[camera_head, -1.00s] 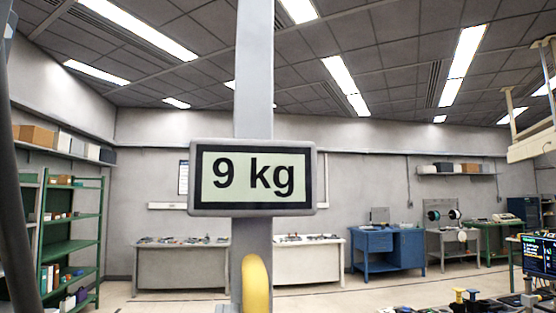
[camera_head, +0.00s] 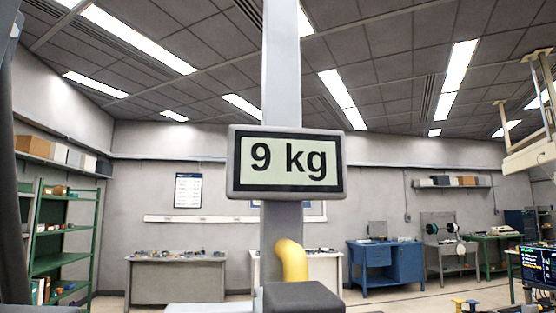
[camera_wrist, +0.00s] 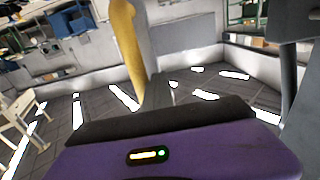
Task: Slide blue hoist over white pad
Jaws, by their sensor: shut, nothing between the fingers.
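My gripper (camera_wrist: 160,92) shows in the wrist view as a narrow grey tip beyond its purple body, which has a small lit indicator. It is shut and empty. A yellow curved piece (camera_wrist: 128,45) rises close beside the tip; I cannot tell if they touch. The yellow piece also shows in the head view (camera_head: 290,262), low in front of a grey column (camera_head: 282,70) with a "9 kg" display (camera_head: 287,162). I cannot make out a blue hoist or a white pad in either view.
Grey blocks (camera_head: 300,298) stand at the bottom centre of the head view, in front of the column. A green shelf (camera_head: 58,240) is at the left. A grey bench (camera_head: 175,281) and a blue desk (camera_head: 385,264) stand along the back wall. A monitor (camera_head: 538,263) is at the lower right.

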